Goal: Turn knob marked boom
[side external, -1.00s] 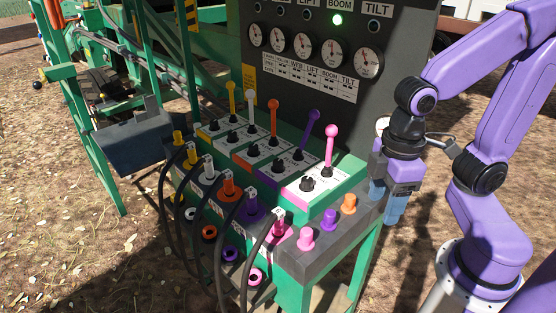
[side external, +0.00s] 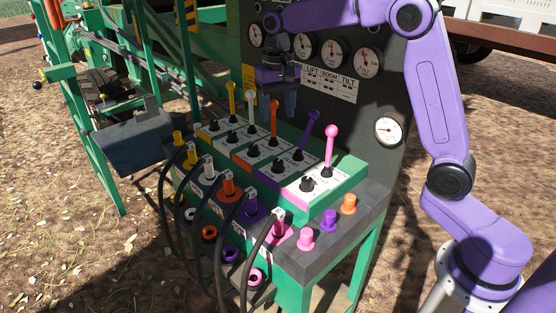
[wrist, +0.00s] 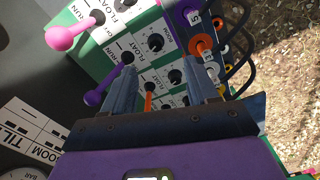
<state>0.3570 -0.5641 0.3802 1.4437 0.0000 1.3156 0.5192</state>
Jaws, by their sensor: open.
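A console carries a row of coloured levers, each with a black knob in front. The label on each knob is too small to read, so I cannot tell which is marked boom. A black knob (side external: 278,166) is in front of the purple lever (side external: 312,118); in the wrist view this knob (wrist: 155,42) shows just beyond my fingertips. The orange lever's knob (wrist: 175,76) shows between my fingers. My gripper (side external: 280,110) is open and empty, pointing down above the orange lever (side external: 274,106). It also shows in the wrist view (wrist: 160,62).
The pink lever (side external: 331,132) stands at the console's near right. Coloured plugs with black cables (side external: 229,188) line the front. The gauge panel (side external: 385,95) rises behind, with a chart reading lift, boom, tilt (side external: 331,84).

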